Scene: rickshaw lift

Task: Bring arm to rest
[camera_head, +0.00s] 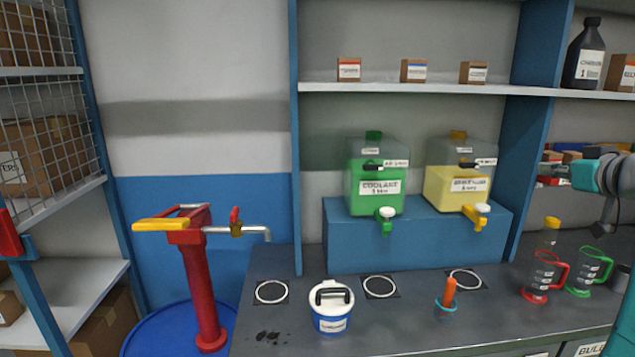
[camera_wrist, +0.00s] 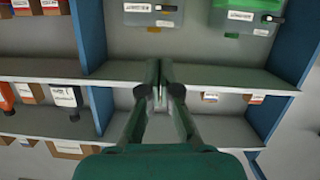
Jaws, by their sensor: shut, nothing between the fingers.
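My gripper (camera_wrist: 160,85) shows in the wrist view with its two dark green fingers together and nothing between them. It is clear of objects, with shelves behind it in that view. In the head view only part of my arm shows at the right edge, a teal and grey section (camera_head: 585,175) in front of the right-hand shelving. My fingertips cannot be made out in the head view.
The bench (camera_head: 400,325) carries a white-and-blue tub (camera_head: 331,318), a red jug (camera_head: 540,279) and a green jug (camera_head: 589,272). Green (camera_head: 377,172) and yellow (camera_head: 459,183) dispensers stand on a blue step. A red hand pump (camera_head: 203,285) stands at left.

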